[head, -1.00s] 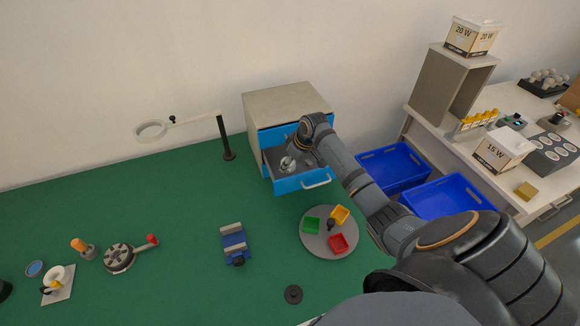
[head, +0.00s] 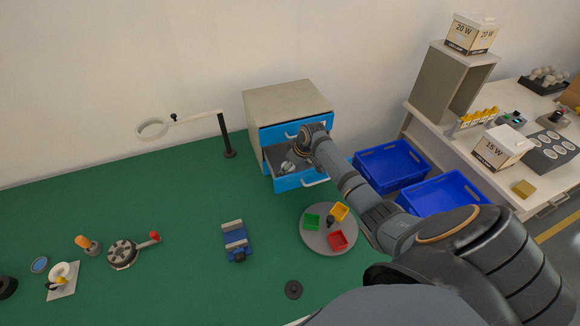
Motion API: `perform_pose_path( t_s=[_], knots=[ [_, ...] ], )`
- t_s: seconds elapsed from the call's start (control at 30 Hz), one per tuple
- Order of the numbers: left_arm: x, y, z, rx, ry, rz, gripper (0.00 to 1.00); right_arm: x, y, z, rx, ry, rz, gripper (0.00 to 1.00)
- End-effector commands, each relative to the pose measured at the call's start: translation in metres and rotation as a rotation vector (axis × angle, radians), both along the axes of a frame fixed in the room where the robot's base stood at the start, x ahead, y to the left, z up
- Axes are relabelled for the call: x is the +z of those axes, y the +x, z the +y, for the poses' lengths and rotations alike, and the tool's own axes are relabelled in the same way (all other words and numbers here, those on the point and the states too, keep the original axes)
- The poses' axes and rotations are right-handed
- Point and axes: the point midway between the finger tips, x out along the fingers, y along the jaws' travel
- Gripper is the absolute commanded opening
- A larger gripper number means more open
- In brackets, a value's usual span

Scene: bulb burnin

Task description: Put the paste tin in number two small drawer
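A grey cabinet (head: 285,101) with blue drawer fronts stands against the wall at the back of the green bench. Its upper drawer (head: 282,133) looks shut or nearly so. The drawer below (head: 300,181) is pulled out; no number is readable. My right arm reaches in from the right, and my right gripper (head: 288,167) points down into the open drawer. A small pale, shiny shape shows at its fingers, too small to tell whether it is a tin or finger parts. I cannot identify the paste tin for sure. My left gripper is not in view.
A grey turntable (head: 316,240) with coloured bins, a blue vise (head: 236,241) and a black disc (head: 293,290) lie in front of the cabinet. A magnifier stand (head: 229,153) stands left of it. Blue crates (head: 391,165) are at right.

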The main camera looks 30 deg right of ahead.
Motion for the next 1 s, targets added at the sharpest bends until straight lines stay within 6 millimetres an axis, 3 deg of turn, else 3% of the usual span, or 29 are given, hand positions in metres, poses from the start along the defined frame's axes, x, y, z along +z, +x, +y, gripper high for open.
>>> perform_pose_path(
  t_s=[0.37, 0.8, 1.0],
  knots=[
    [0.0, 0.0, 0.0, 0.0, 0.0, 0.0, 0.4, 0.009, -0.002, -0.002, 0.001, -0.003, -0.003, 0.72],
    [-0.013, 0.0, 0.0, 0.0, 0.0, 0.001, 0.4, 0.097, -0.037, -0.014, 0.0, -0.004, -0.001, 0.72],
    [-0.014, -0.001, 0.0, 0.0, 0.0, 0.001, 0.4, 0.113, -0.044, -0.014, 0.0, 0.0, 0.001, 0.72]
  ],
)
